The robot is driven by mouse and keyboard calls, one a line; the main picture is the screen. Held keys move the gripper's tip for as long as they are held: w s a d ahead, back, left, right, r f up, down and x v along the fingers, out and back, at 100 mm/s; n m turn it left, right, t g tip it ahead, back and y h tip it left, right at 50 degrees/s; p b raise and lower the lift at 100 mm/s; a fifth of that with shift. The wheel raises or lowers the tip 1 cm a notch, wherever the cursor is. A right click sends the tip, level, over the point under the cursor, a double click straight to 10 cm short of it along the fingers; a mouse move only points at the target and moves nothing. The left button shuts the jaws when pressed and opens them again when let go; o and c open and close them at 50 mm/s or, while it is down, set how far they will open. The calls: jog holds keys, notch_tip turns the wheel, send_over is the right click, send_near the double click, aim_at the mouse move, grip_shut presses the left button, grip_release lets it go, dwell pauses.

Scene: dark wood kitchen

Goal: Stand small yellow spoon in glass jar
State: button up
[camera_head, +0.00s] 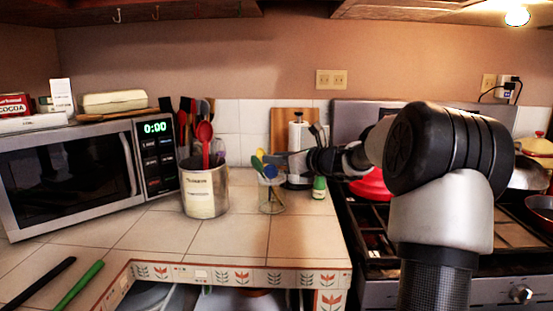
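A small clear glass jar (271,199) stands on the tiled counter, right of the large metal utensil can. Green (257,163) and blue (270,172) spoon heads show at its mouth. A small yellow spoon head (260,153) shows just above and beside the green one; its handle is too small to make out, so I cannot tell whether it stands in the jar. My gripper (272,159) reaches in from the right, with its dark fingers at the spoon heads above the jar. Whether the fingers are shut on a spoon is unclear.
The metal can (205,192) holds several utensils, including a red spoon. A paper towel holder (299,150) and a green bottle (319,187) stand close behind my gripper. The microwave (80,172) is at left. A green utensil (78,287) and a black one lie front left.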

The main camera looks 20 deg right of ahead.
jog(key=p+v, duration=0.3)
jog(key=v, duration=1.4)
jog(key=shift+s, duration=0.2)
jog(key=shift+d, duration=0.15)
